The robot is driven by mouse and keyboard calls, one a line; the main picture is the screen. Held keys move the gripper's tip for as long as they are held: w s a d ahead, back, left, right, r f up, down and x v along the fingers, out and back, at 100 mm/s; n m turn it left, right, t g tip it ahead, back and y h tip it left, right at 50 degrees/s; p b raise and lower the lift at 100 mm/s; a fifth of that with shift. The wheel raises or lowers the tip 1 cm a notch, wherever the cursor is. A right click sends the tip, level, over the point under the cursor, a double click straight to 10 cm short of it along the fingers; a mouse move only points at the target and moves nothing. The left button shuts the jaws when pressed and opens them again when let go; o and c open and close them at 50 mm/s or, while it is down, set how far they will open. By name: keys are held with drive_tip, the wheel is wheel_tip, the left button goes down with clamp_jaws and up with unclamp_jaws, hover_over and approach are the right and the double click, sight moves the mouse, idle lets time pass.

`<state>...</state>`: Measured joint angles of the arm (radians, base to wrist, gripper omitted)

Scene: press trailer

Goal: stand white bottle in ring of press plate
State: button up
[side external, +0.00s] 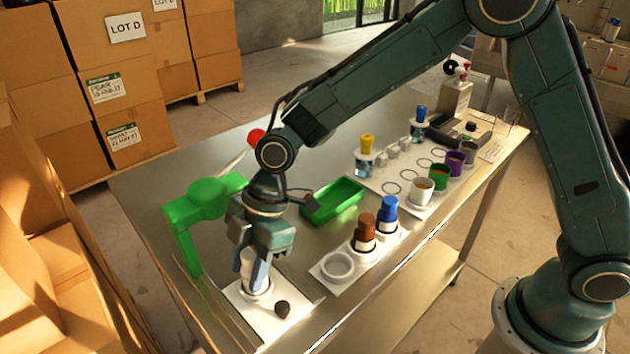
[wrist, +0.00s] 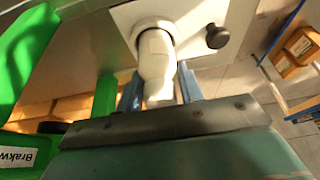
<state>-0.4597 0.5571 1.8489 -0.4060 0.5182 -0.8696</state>
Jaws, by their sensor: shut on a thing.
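The white bottle (wrist: 155,62) is between the blue fingers of my gripper (wrist: 160,88) in the wrist view. In the side view my gripper (side external: 256,275) points down over the white press plate (side external: 242,298), shut on the bottle (side external: 247,262). The bottle looks upright, and its lower end is at the ring (side external: 263,295) on the plate. The fingers partly hide it, and I cannot tell whether its base rests on the plate. The plate also shows in the wrist view (wrist: 193,18), with a dark knob (wrist: 217,37) beside the ring.
A green press frame (side external: 205,205) stands just behind my gripper. A green tray (side external: 335,200) lies to the right. A white holder with an empty ring (side external: 338,266), a brown bottle (side external: 364,233) and a blue bottle (side external: 389,216) is near the front edge. Cups stand farther back.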

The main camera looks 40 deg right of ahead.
drive_tip(key=shift+f, duration=0.15)
drive_tip(key=o, duration=1.1)
drive_tip(key=shift+c, duration=0.2)
drive_tip(key=v, duration=1.2)
drive_tip(key=shift+d, duration=0.1)
